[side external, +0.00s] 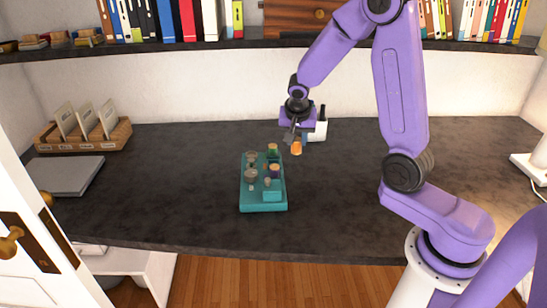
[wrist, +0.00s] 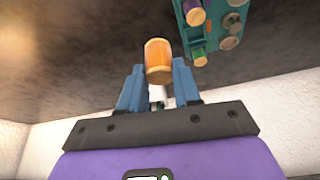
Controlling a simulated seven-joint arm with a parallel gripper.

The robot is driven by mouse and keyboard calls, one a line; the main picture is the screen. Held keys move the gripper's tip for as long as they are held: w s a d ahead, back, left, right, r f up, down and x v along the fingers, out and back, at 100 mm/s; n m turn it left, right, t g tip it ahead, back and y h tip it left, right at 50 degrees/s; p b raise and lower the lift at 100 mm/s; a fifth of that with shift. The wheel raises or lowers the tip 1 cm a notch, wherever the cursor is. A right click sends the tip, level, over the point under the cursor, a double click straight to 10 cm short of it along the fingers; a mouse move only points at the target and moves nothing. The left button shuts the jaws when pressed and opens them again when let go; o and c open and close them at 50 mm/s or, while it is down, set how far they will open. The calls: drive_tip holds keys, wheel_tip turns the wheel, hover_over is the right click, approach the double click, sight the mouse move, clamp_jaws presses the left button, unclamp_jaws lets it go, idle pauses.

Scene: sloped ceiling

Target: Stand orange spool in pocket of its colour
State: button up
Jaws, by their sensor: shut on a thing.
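The orange spool (side external: 297,148) is held in my gripper (side external: 296,137), above the dark desk and a little to the right of the teal pocket tray (side external: 263,208). In the wrist view the orange spool (wrist: 158,60) sits between the blue fingertips of my gripper (wrist: 158,80), which are shut on it. The teal tray (wrist: 215,58) shows at the top right of the wrist view, apart from the spool. Several spools stand in the tray, among them a green one (side external: 272,148) and a purple one (side external: 275,170). Which pocket is orange is too small to tell.
A wooden card rack (side external: 85,136) and a grey flat box (side external: 72,176) are at the left. A shelf of books (side external: 190,42) runs above the desk. The desk right of the tray is clear.

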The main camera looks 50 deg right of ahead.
drive_tip(key=w+f, duration=0.2)
drive_tip(key=w, duration=0.1)
drive_tip(key=w+d+f, duration=0.1)
drive_tip(key=w+f, duration=0.2)
drive_tip(key=w, duration=0.1)
drive_tip(key=w+d+f, duration=0.1)
drive_tip(key=w+f, duration=0.2)
drive_tip(key=shift+w+d+f, duration=0.1)
drive_tip(key=shift+w+f, duration=0.1)
drive_tip(key=shift+w, duration=0.1)
drive_tip(key=shift+w+f, duration=0.15)
drive_tip(key=shift+f, duration=1.5)
drive_tip(key=shift+f, duration=0.1)
drive_tip(key=o, duration=1)
